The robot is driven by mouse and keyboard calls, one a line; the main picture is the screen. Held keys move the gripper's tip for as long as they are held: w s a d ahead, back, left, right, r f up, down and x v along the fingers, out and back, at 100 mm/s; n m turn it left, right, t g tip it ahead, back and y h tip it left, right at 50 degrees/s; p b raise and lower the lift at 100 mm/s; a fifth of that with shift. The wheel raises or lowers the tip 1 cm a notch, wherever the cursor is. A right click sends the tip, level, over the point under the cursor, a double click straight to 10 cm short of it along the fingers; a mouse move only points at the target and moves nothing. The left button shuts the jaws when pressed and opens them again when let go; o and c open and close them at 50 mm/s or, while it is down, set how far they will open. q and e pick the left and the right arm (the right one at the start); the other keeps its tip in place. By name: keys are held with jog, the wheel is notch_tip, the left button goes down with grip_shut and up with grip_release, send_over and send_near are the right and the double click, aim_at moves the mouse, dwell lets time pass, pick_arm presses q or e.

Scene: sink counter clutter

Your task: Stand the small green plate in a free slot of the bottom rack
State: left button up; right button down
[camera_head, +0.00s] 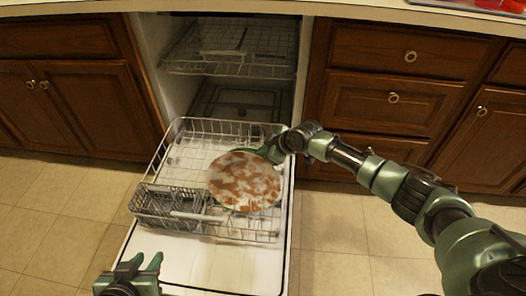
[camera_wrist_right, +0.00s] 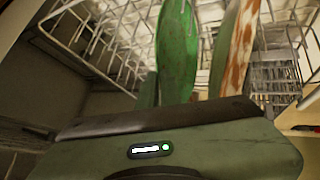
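A round plate (camera_head: 244,182) with a mottled brown and white face stands tilted at the right half of the bottom rack (camera_head: 190,140). My right gripper (camera_head: 250,152) is at the plate's upper edge. The other finger's position is unclear. My left gripper (camera_head: 138,268) is open and empty, in front of the dishwasher door.
A grey cutlery basket (camera_head: 170,206) fills the rack's front left. The open dishwasher door (camera_head: 215,264) lies under the rack. The upper rack (camera_head: 235,55) is inside the machine. Wooden cabinets (camera_head: 395,90) flank it. The rack's left and rear look empty.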

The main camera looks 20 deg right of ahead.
pick_arm(q)
jog(key=shift+w+d+r+t, duration=0.2)
jog(key=shift+w+r+t, duration=0.1)
jog(key=shift+w, duration=0.1)
pick_arm(e)
jog(key=shift+f, duration=0.1)
jog(key=c, duration=1.6)
grip_release()
jog(key=shift+o, duration=0.2)
jog(key=shift+f, duration=0.1)
pick_arm(q)
jog(key=shift+s, duration=0.1)
pick_arm(e)
jog(key=shift+s, duration=0.1)
